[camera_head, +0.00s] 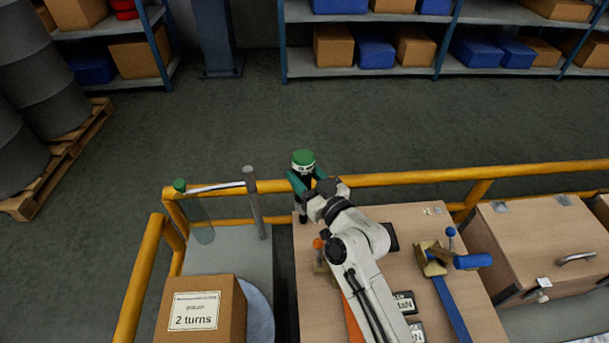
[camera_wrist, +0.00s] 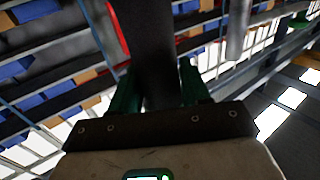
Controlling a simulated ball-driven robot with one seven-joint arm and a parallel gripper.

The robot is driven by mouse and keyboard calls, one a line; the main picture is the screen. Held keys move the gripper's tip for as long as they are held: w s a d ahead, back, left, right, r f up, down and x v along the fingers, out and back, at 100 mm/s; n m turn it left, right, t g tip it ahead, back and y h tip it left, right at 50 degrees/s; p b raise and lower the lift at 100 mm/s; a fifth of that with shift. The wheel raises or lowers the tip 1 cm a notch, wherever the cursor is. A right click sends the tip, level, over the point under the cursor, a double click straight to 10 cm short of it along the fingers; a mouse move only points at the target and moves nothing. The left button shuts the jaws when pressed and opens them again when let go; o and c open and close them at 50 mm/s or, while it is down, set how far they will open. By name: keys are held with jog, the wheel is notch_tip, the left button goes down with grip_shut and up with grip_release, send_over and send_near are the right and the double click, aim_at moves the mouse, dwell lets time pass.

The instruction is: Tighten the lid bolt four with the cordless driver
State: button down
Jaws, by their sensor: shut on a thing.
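My gripper (camera_head: 306,181) is at the back left corner of the wooden bench top, near the yellow rail. Its green fingers are shut on a dark tool with a green, white-banded top, which appears to be the cordless driver (camera_head: 303,161). The driver stands roughly upright in the fingers. In the wrist view, the driver's dark shaft (camera_wrist: 155,60) runs between the green fingers of my gripper (camera_wrist: 158,90). I cannot make out the driver's tip. I cannot pick out lid bolt four or its lid in either view.
A yellow rail (camera_head: 400,179) runs behind the wooden bench top (camera_head: 312,260). A cardboard box (camera_head: 234,310) labelled "2 turns" stands at left. A grey post (camera_head: 253,203) rises left of my gripper. A blue-handled clamp (camera_head: 437,258) is right of my arm. Open floor lies behind.

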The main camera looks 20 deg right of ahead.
aim_at(310, 166)
jog(key=shift+f, duration=0.1)
jog(key=shift+r+p, duration=2)
jog(key=shift+r, duration=0.6)
